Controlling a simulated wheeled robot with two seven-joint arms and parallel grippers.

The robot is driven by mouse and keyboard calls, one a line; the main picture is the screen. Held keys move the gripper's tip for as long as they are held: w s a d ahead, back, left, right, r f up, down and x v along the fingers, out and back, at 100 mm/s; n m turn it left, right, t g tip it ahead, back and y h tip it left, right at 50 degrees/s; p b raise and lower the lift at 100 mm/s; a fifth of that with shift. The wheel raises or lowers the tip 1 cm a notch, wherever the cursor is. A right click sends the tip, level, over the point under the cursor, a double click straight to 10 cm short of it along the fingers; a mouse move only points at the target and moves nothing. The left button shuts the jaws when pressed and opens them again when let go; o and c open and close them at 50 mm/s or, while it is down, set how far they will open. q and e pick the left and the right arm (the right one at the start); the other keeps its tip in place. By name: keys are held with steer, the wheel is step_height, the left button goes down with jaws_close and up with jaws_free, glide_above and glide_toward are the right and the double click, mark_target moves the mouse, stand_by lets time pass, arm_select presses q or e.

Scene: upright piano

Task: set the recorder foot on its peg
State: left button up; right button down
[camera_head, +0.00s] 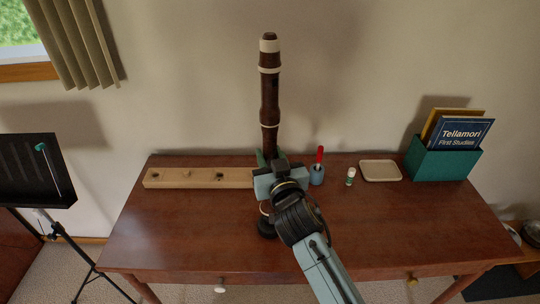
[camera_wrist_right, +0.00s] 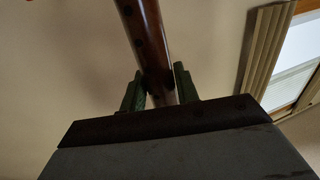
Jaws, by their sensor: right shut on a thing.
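A dark brown recorder (camera_head: 269,95) with ivory rings stands upright in my right gripper (camera_head: 267,161). In the right wrist view the gripper's green fingers (camera_wrist_right: 160,90) are shut on the recorder's brown body (camera_wrist_right: 143,30). Below the gripper, a dark recorder foot (camera_head: 266,229) with a pale ring shows in line with the body; I cannot tell whether it touches the table. A pale wooden block (camera_head: 196,178) with several dark holes or pegs lies at the table's back left. Its right end is hidden behind my gripper. My left gripper is not in view.
The brown table (camera_head: 370,230) is clear at front. At the back are a blue cup (camera_head: 317,176) with a red item, a small white bottle (camera_head: 350,176), a cream tray (camera_head: 380,170) and a green book box (camera_head: 443,162). A music stand (camera_head: 35,170) stands left.

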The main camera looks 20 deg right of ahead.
steer(key=shift+f+b, duration=1)
steer(key=shift+f, duration=0.15)
steer(key=shift+p, duration=0.35)
stand_by(1.5)
steer(key=shift+f+b, duration=0.55)
steer(key=shift+f, duration=0.15)
stand_by(0.3)
steer(key=c, duration=1)
jaws_free()
steer(key=shift+o, duration=0.2)
steer(key=s, duration=1.3)
steer(key=shift+s+a, duration=0.2)
steer(key=shift+d, duration=0.1)
